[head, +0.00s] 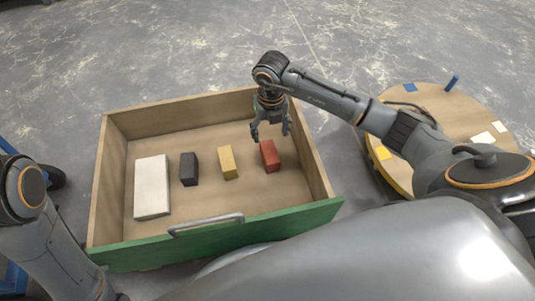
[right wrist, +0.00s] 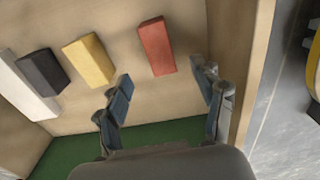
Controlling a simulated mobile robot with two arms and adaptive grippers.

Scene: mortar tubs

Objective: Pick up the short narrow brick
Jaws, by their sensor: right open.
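Four bricks lie apart in a row in an open wooden drawer (head: 262,196): a large white brick (head: 151,188), a black brick (head: 189,169), a yellow brick (head: 228,162) and a red brick (head: 270,156). The black, yellow and red ones are all small and close in size; I cannot tell surely which is the short narrow one. My right gripper (head: 271,134) is open and empty above the drawer, by the red brick's far end. In the right wrist view, the red brick (right wrist: 157,47) shows just beyond the open fingers (right wrist: 163,82). My left gripper is out of view.
The drawer has a green front (head: 260,226) with a metal handle (head: 206,224), and wooden side walls. A round wooden table (head: 455,112) with coloured pieces stands to the right. Bare drawer floor lies between the bricks.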

